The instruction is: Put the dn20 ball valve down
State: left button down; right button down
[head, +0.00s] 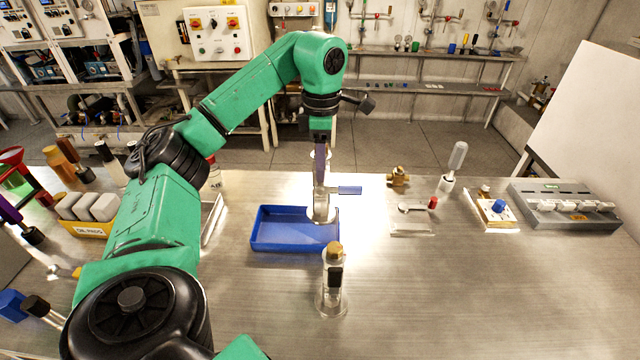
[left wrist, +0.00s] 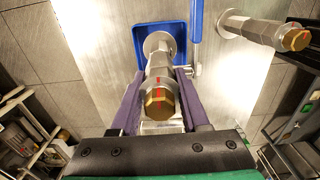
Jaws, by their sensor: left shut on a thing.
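The dn20 ball valve (head: 322,206) is a silver upright body with a blue lever (head: 349,190) pointing right. My left gripper (head: 320,172) comes down from above and is shut on its upper part. In the left wrist view the valve (left wrist: 158,66) stands between the purple fingers (left wrist: 158,112), with a brass hex end marked red facing the camera. Its round lower end overlaps the right end of the blue tray (head: 262,246); I cannot tell whether it touches the tray. My right gripper is not in view.
A similar brass-topped fitting (head: 332,280) stands in front of the tray. To the right are a brass valve (head: 398,177), a small red-knobbed piece (head: 412,208), a blue-knobbed block (head: 493,209) and a grey rack (head: 565,207). An oil pads box (head: 92,229) is at left. The front right bench is clear.

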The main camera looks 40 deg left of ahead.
pick_arm(q)
notch_tip(320, 180, down, 2)
jog(key=shift+w+f, duration=0.1)
jog(key=shift+f, duration=0.1)
jog(key=f, duration=0.3)
jog(key=shift+s+f+p, duration=0.2)
jog(key=shift+f+p, duration=0.15)
jog(key=shift+p, duration=0.05)
jog(key=shift+w+f, duration=0.15)
jog(key=shift+f, duration=0.2)
jog(key=shift+c, duration=2)
grip_release()
